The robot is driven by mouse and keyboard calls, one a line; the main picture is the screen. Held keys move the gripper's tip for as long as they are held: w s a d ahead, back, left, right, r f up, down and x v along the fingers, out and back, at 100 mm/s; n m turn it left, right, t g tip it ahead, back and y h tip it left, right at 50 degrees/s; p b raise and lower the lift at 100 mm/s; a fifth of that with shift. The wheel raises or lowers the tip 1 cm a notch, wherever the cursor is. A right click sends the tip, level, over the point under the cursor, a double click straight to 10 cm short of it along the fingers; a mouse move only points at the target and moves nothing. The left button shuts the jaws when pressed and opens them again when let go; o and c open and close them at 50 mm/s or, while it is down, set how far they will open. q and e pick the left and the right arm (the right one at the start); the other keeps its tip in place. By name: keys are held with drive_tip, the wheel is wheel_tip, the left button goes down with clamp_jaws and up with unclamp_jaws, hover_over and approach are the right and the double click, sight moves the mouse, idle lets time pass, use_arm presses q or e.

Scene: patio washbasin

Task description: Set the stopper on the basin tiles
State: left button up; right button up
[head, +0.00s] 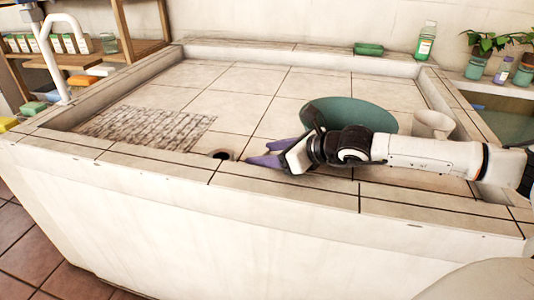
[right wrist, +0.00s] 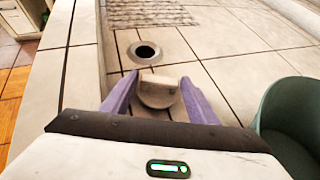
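The stopper (right wrist: 158,92) is a pale round piece with a flat bar across it. In the right wrist view it sits between the purple fingers of my right gripper (right wrist: 160,84), which appear to touch it on both sides. I cannot tell whether it touches the tiles. In the head view my right gripper (head: 262,155) is low inside the basin near its front wall, and I cannot make out the stopper there. The dark drain hole (head: 223,155) is open, just left of the fingertips; it also shows in the right wrist view (right wrist: 145,51). The basin tiles (head: 245,95) are pale. My left gripper is out of view.
A green bowl (head: 345,113) stands just behind my right gripper, with a white cup (head: 433,124) to its right. A ribbed mat (head: 150,127) lies left of the drain. The basin's front wall (head: 160,157) is close. Tiles at the back are clear.

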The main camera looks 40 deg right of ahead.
drive_tip(key=shift+s+d, duration=0.1)
drive_tip(key=shift+s, duration=0.05)
drive_tip(key=shift+s+d+r, duration=0.1)
drive_tip(key=shift+s, duration=0.1)
drive_tip(key=b+v, duration=0.3)
drive_tip(key=v, duration=0.6)
drive_tip(key=shift+s+r, duration=0.25)
drive_tip(key=shift+s, duration=0.05)
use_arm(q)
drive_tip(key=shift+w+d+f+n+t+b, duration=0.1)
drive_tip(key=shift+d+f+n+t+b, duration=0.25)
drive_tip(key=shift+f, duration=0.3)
use_arm(e)
drive_tip(key=shift+v, duration=0.8)
